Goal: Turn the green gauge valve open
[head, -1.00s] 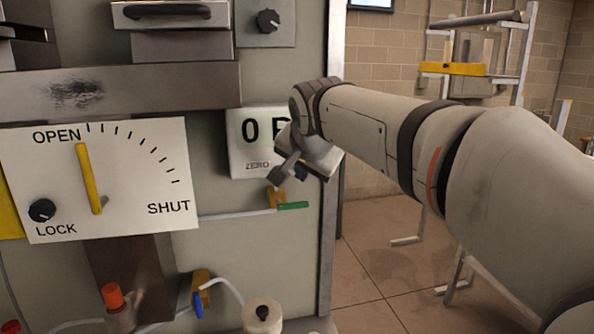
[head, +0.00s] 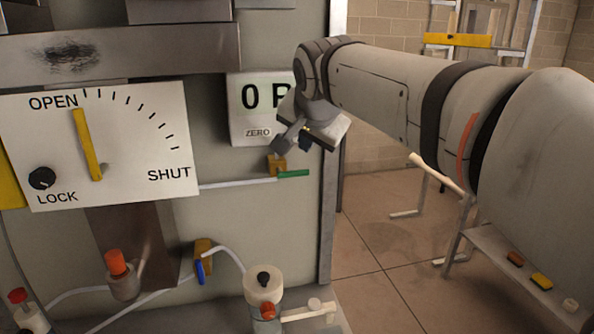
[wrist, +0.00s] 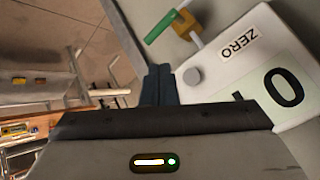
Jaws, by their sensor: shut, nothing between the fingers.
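The green gauge valve has a green handle (head: 293,173) on a brass body (head: 277,163), below the ZERO display on the grey panel. The handle points right, roughly in line with the thin pale pipe coming from the left. In the wrist view the green handle (wrist: 161,25) and brass body (wrist: 186,24) sit at the top, beyond the fingertips. My gripper (head: 304,145) is just above and right of the valve, in front of the display's lower right corner, apart from the handle. Its dark fingers (wrist: 159,72) are together and empty.
The display box (head: 250,110) is close beside my gripper. A blue-handled valve (head: 200,270) and a white-capped fitting (head: 263,284) are lower down. The OPEN/SHUT dial plate (head: 130,150) is at left. Open floor and a metal stand (head: 460,220) lie right of the panel edge.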

